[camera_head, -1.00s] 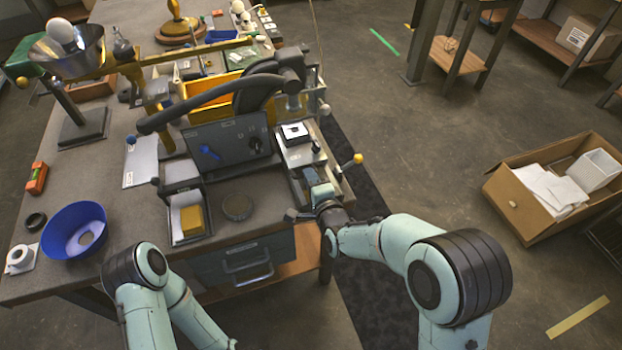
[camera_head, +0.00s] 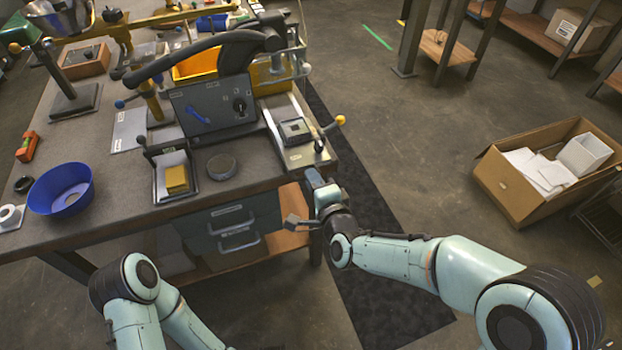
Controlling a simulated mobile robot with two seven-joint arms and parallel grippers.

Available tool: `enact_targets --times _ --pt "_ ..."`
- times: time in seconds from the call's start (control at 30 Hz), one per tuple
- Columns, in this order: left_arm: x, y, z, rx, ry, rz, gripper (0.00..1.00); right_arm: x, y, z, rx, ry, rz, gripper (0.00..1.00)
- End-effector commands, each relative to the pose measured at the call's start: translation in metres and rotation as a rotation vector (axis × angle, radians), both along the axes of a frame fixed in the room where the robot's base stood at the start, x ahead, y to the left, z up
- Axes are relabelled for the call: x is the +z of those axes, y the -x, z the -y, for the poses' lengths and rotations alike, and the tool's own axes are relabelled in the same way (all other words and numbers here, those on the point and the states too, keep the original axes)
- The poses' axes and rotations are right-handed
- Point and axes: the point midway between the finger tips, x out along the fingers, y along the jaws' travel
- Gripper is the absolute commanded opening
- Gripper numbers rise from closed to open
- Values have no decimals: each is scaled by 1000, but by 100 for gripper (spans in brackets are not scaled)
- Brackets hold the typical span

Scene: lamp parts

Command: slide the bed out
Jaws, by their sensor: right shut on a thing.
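The bed (camera_head: 279,114) is a long pale plate at the right of the bench, below the dark panelled machine (camera_head: 215,105). A small dark-framed square block (camera_head: 295,131) sits on it. A lever with a yellow ball (camera_head: 340,120) and a dark knob stand at its front right corner. My right gripper (camera_head: 304,202) is at the bench's front edge, just below the bed's front end, and is shut on what seems to be that end. The exact grip is hidden by the gripper. My left arm is at bottom left; its gripper is out of view.
A small tray with a yellow block (camera_head: 177,179), a round dark disc (camera_head: 222,167) and a blue bowl (camera_head: 60,189) sit left of the bed. Drawers (camera_head: 235,228) are below. The floor right of the bench is clear up to a cardboard box (camera_head: 510,195).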

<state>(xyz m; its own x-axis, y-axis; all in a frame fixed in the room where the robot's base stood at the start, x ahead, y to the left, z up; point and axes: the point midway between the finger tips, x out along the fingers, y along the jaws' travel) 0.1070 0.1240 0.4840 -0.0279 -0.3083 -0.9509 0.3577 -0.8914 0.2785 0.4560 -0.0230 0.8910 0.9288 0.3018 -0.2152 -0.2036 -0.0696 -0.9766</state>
Motion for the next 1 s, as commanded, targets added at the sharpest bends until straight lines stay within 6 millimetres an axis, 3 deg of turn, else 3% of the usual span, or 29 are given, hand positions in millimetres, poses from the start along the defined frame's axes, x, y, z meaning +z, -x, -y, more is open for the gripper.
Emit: enact_targets --times 0.6,0.63,0.67,1.0 --pt "-5 -4 -1 4 -4 12 82 -1 10 3 0 1 -5 0" --pt "-5 -4 -1 4 -4 12 82 -1 10 3 0 1 -5 20" --pt "-5 -4 -1 4 -4 12 82 -1 10 3 0 1 -5 24" --pt "-5 -4 -1 3 -3 11 82 1 11 4 0 -1 -1 24"
